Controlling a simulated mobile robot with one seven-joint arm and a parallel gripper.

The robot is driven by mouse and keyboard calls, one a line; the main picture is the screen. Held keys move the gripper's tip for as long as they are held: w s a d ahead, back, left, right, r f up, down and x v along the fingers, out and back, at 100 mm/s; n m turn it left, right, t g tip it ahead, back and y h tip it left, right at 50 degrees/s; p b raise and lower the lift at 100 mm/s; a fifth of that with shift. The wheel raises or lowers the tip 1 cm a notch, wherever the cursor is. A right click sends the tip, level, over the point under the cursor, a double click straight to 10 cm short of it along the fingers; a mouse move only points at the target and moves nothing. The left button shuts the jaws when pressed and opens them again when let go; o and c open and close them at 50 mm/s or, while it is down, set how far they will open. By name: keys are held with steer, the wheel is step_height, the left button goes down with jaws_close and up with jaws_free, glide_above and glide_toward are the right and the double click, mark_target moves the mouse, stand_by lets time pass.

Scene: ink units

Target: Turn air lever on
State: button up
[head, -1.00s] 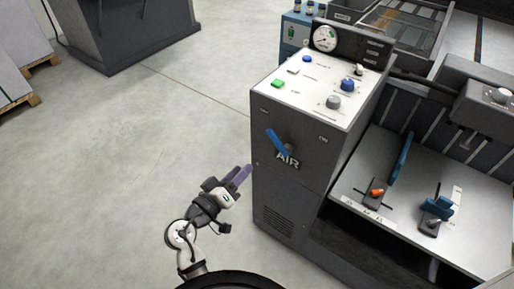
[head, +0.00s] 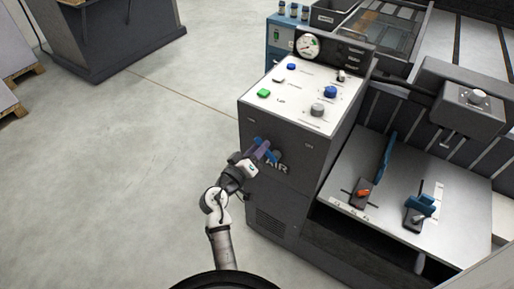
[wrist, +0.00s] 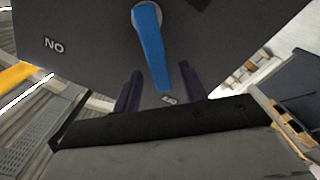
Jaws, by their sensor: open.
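The blue air lever (wrist: 150,40) is on the dark front panel of the machine. In the wrist view its free end points towards a small label that reads OFF (wrist: 168,98). The ON label (wrist: 54,45) is to the left and appears upside down. My gripper (wrist: 159,72) is open, with one purple finger on each side of the lever's free end in the picture. I cannot tell whether either finger touches it. In the head view my gripper (head: 264,148) is at the panel, beside the AIR lettering (head: 277,168), and partly hides the lever.
The white control top (head: 300,95) above has buttons, knobs and a gauge (head: 308,46). A metal feed table (head: 385,190) with other levers stands to the right. The floor (head: 120,170) at left is clear.

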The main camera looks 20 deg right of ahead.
jaws_close()
